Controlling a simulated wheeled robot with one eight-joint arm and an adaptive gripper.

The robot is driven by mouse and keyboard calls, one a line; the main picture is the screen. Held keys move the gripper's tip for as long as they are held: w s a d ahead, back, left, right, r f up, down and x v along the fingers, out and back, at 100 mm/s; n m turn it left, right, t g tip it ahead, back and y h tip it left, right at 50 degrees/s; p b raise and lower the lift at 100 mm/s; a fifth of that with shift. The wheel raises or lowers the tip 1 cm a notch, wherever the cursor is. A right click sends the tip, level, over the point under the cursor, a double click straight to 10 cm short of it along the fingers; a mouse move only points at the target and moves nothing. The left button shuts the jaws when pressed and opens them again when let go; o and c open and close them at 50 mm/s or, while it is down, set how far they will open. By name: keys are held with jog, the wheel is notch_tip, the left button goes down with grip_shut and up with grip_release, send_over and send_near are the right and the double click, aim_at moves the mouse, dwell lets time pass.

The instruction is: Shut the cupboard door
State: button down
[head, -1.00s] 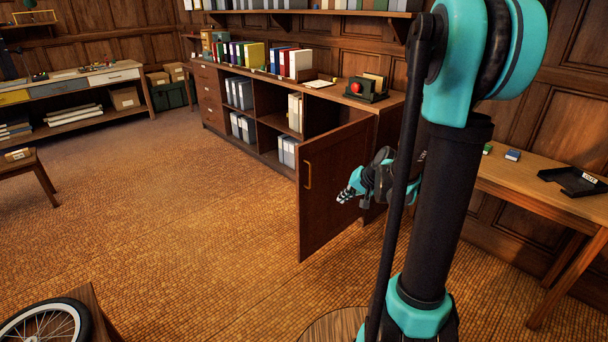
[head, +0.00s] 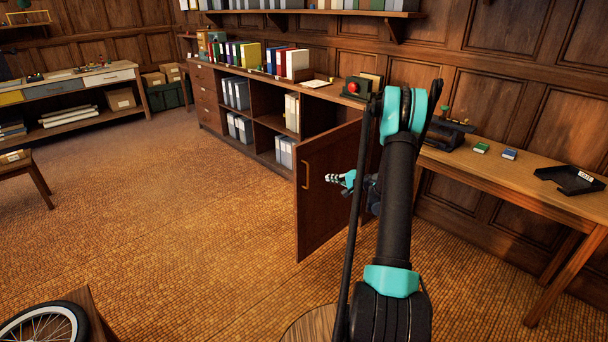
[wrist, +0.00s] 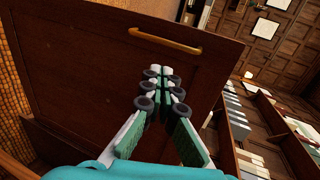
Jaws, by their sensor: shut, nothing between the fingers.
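The cupboard door (head: 322,200) is dark wood with a brass bar handle (head: 306,174). It stands wide open, swung out from the right end of the low cupboard (head: 262,112). In the wrist view the door (wrist: 80,75) fills the left and middle, with its handle (wrist: 165,41) near the top. My gripper (head: 338,178) is at the door's right side in the head view. In the wrist view my gripper (wrist: 161,72) is shut and empty, its fingertips pointing towards the handle. I cannot tell whether it touches the door.
A red ball (head: 352,88) sits on the cupboard top. A side table (head: 520,183) stands to the right. A bicycle wheel (head: 42,326) lies at the front left. The floor (head: 170,220) before the cupboard is clear.

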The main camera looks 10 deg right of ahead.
send_near(304, 172)
jog(key=x, duration=0.5)
jog(key=shift+w+a+f, duration=0.1)
jog(key=shift+f, duration=0.15)
jog(key=shift+w+a, duration=0.35)
jog(key=shift+w, duration=0.1)
